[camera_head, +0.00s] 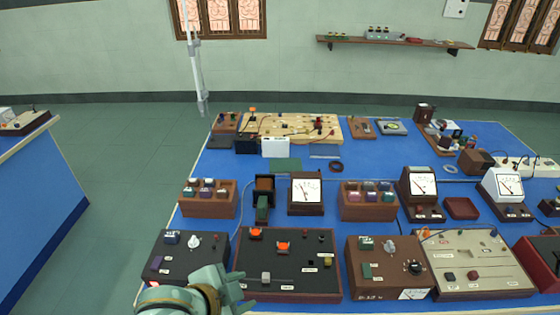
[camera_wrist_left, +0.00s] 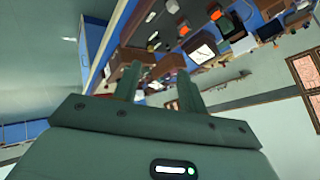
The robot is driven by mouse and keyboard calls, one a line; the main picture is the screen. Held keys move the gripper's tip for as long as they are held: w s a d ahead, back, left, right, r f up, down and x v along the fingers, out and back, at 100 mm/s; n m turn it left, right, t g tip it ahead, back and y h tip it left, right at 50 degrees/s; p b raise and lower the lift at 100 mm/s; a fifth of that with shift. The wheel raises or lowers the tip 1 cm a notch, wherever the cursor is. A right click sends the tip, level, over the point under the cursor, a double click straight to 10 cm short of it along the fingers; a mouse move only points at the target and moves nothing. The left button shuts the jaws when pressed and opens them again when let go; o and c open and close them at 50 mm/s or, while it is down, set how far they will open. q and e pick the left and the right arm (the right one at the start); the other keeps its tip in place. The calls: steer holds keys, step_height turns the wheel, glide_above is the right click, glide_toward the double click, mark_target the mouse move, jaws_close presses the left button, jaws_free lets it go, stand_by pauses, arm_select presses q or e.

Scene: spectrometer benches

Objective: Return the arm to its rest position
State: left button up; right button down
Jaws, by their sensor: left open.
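My left gripper (camera_head: 243,290) shows at the bottom of the head view, greenish-grey, in front of the near edge of the blue bench (camera_head: 212,160). Its two fingers are apart, with nothing seen between them. In the left wrist view the open fingers (camera_wrist_left: 158,84) point up the picture toward the bench, which looks tilted. In the head view the gripper overlaps the near left corner of a black panel box (camera_head: 300,262); I cannot tell whether they touch. My right gripper is not in view.
A dark box with a white knob (camera_head: 176,262) stands close to the left gripper. A brown box (camera_head: 385,270) and a beige panel box (camera_head: 480,265) line the near edge. Meters (camera_head: 306,190) and terminal blocks (camera_head: 207,200) stand behind. Open floor (camera_head: 110,200) lies left of the bench.

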arm_select(q)
steer(key=s+a+f+n+y, duration=0.2)
steer(key=s+a+n+y, duration=0.25)
steer(key=a, duration=0.65)
steer(key=s+a+f+n+y, duration=0.25)
steer(key=s+a+y, duration=0.25)
steer(key=a, duration=0.6)
steer(key=s+d+f+g+h+b, duration=0.2)
steer(key=s+f, duration=0.1)
steer(key=f, duration=1.2)
steer(key=s+d+f+g+h+b, duration=0.1)
steer(key=s+d+f+g+b, duration=0.15)
steer(key=f, duration=1.25)
steer(key=s+f+n+g+h+b, duration=0.1)
steer(key=s+f+n+g+b, duration=0.1)
steer(key=s+f, duration=1.4)
steer(key=shift+s+f+n, duration=0.3)
steer(key=shift+s+n, duration=0.6)
steer(key=shift+s, duration=0.35)
steer(key=shift+h, duration=0.25)
